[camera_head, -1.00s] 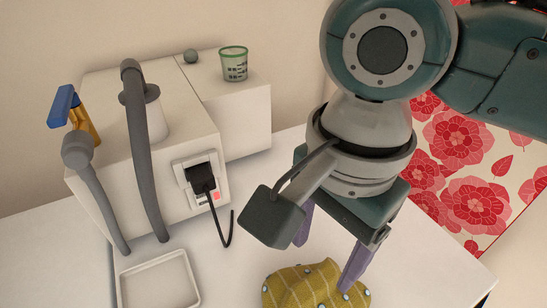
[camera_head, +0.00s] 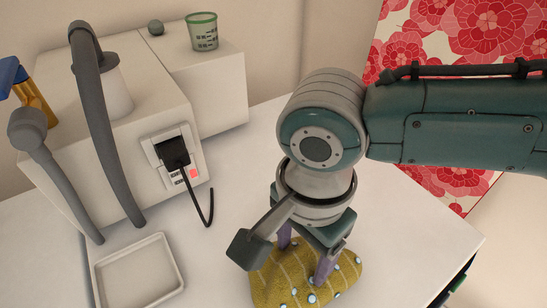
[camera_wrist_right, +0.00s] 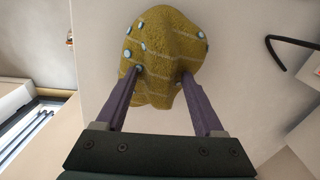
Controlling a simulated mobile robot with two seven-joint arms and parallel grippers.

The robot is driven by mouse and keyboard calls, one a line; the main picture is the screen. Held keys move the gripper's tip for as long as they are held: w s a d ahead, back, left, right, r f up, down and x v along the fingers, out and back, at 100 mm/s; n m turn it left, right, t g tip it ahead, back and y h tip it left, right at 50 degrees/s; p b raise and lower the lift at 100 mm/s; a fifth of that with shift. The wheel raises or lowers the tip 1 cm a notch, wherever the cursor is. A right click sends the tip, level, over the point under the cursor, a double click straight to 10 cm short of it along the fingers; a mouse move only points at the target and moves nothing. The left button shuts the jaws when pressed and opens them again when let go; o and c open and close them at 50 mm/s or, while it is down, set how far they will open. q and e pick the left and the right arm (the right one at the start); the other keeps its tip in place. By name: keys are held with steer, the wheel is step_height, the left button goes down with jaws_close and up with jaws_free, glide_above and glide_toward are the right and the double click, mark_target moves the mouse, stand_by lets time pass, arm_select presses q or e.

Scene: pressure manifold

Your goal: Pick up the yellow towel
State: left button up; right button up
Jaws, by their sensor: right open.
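The yellow towel (camera_head: 305,278) lies crumpled on the white tabletop, with pale stripes and light dots. My right gripper (camera_head: 304,264) points down over it, with its purple fingers apart. My left gripper is not in view.
A white machine (camera_head: 100,130) with grey hoses and a plugged-in black cord (camera_head: 207,200) stands at the left. A shallow white tray (camera_head: 178,270) lies left of the towel. A green-rimmed cup (camera_head: 203,32) stands on the machine's rear part. The tabletop's right side is clear.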

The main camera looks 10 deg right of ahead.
stand_by(0.4)
jaws_close()
stand_by(0.4)
stand_by(0.9)
